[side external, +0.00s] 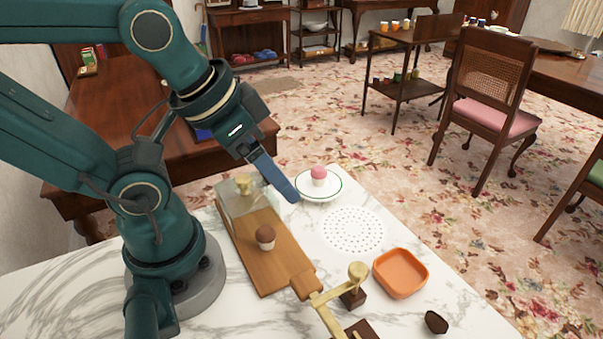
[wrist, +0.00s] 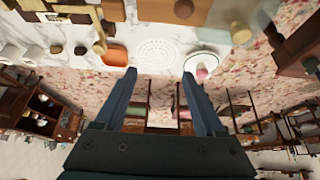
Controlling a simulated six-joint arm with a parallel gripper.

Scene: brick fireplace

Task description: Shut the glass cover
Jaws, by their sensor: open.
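The glass cover (side external: 228,199) is a clear box with a brass knob (side external: 244,184) on top, at the far end of a wooden board (side external: 264,258). A brown-topped cupcake (side external: 265,237) sits on the board's bare part, outside the cover. In the wrist view the knob (wrist: 240,32) and the board (wrist: 150,9) are at the top. My gripper (side external: 292,197) is to the right of the cover, near the white plate, apart from the knob. In the wrist view my gripper (wrist: 160,73) has its blue fingers spread with nothing between them.
A plate (side external: 310,194) with a pink cupcake (side external: 319,174) stands close to my fingers. A perforated white mat (side external: 353,231), an orange dish (side external: 400,272) and a brass-handled device (side external: 357,271) are on the marble table (side external: 470,316). A dark cup (side external: 436,322) is near the front edge.

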